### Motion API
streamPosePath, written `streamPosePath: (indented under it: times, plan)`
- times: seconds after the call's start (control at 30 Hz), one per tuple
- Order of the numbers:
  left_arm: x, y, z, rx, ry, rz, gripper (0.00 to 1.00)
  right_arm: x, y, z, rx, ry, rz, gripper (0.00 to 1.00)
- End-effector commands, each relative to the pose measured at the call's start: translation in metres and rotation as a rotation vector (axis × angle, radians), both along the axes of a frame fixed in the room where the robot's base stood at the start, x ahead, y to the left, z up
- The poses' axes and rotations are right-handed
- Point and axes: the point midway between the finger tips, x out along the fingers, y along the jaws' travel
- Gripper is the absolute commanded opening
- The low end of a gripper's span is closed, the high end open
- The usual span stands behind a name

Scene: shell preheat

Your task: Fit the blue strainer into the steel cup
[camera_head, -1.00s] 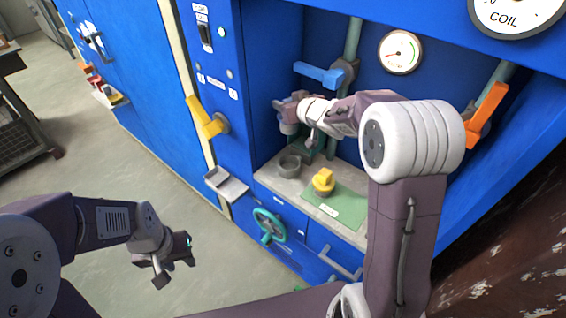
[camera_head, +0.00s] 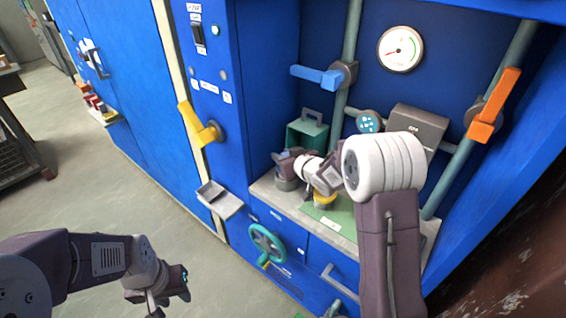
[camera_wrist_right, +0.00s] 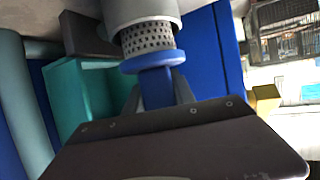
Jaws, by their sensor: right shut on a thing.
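The blue strainer (camera_wrist_right: 152,62) has a perforated metal body, a blue collar and a blue handle. My right gripper (camera_wrist_right: 157,93) is shut on its handle. In the right wrist view the perforated body points into the mouth of a grey cylinder, the steel cup (camera_wrist_right: 140,10). Part of the holes still show between collar and cup rim; how deep it sits I cannot tell. In the head view my right gripper (camera_head: 285,163) is just over the steel cup (camera_head: 286,184), which stands on the grey shelf and hides the strainer. My left gripper (camera_head: 160,293) hangs away at lower left, its fingers unclear.
A yellow-topped object (camera_head: 324,200) stands on a green mat (camera_head: 336,220) right of the cup. A teal box (camera_head: 307,134) stands behind. Blue (camera_head: 322,77), yellow (camera_head: 200,125) and orange (camera_head: 495,105) handles stick out around the alcove. A small tray (camera_head: 222,203) juts out at left.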

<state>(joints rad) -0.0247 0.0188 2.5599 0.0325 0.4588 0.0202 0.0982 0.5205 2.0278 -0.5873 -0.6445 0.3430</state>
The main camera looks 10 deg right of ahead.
Motion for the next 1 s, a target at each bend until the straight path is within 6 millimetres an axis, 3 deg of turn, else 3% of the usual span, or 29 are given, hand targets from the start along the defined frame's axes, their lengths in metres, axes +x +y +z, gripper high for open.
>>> streamPosePath:
  times: [0.03, 0.07, 0.5, 0.53, 0.6, 0.9, 1.0]
  plan:
    - [0.0, 0.0, -0.008, 0.0, 0.0, 0.0, 0.36, 0.0, 0.0, -0.013, 0.0, 0.002, 0.0, 0.0]
    - [0.0, 0.0, -0.008, 0.0, 0.0, 0.0, 0.36, 0.0, 0.0, -0.015, 0.001, 0.001, 0.0, 0.0]
    - [0.0, 0.0, -0.011, 0.0, 0.0, 0.0, 0.36, 0.0, 0.0, -0.02, -0.001, -0.001, -0.001, 0.0]
    - [0.0, 0.0, -0.011, 0.0, 0.0, 0.0, 0.36, 0.0, 0.0, -0.02, -0.001, -0.001, -0.001, 0.33]
    - [0.0, 0.0, -0.01, 0.0, 0.0, 0.0, 0.36, 0.0, 0.0, -0.018, -0.001, -0.001, -0.001, 0.52]
    - [0.0, 0.0, -0.009, 0.0, 0.0, 0.0, 0.36, 0.0, 0.0, -0.018, -0.001, -0.001, -0.001, 0.52]
    - [0.0, 0.0, -0.003, 0.0, 0.0, 0.0, 0.36, 0.0, 0.0, -0.009, -0.001, -0.002, -0.001, 0.52]
